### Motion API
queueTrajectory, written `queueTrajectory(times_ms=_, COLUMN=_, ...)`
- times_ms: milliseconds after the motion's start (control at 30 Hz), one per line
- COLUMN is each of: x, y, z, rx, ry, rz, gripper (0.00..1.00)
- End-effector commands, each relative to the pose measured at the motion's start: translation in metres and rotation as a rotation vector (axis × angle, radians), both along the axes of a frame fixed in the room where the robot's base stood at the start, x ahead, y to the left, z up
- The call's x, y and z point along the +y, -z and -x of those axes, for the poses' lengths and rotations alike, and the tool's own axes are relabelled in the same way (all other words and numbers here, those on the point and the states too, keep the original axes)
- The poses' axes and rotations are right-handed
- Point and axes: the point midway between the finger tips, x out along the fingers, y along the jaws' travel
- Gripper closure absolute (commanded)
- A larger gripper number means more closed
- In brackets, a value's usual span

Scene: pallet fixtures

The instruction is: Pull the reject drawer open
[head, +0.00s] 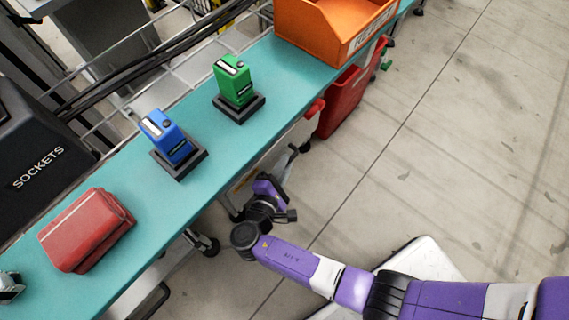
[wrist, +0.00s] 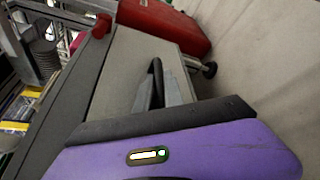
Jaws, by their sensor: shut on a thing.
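The reject drawer (wrist: 125,65) shows in the wrist view as a pale grey front with a dark bar handle (wrist: 156,72). In the head view its light front (head: 246,180) shows only in part under the edge of the teal bench. My gripper (wrist: 160,88) is shut on the handle, with a grey finger on each side of it. In the head view my gripper (head: 266,188) is low beside the bench edge, its fingertips hidden. The drawer front looks close to the bench edge; I cannot tell whether there is any gap.
The teal bench (head: 215,165) carries a blue device (head: 165,135), a green device (head: 233,78), a red case (head: 87,230) and an orange bin (head: 312,30). A red bin (head: 343,104) is beside the bench, beyond the drawer. The floor (head: 450,140) to the right is clear.

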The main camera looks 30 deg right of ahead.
Motion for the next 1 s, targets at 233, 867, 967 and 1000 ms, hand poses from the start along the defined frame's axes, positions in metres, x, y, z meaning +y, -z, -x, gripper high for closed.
queueTrajectory(times_ms=233, x=0.001, y=0.000, z=0.001, rx=0.001, ry=-0.002, rz=0.000, gripper=1.00)
queueTrajectory(times_ms=867, x=-0.035, y=-0.005, z=0.109, rx=0.009, ry=-0.003, rz=0.003, gripper=1.00)
queueTrajectory(times_ms=967, x=-0.043, y=-0.005, z=0.135, rx=0.007, ry=-0.002, rz=0.002, gripper=1.00)
queueTrajectory(times_ms=1000, x=-0.047, y=-0.004, z=0.146, rx=0.008, ry=-0.002, rz=0.002, gripper=1.00)
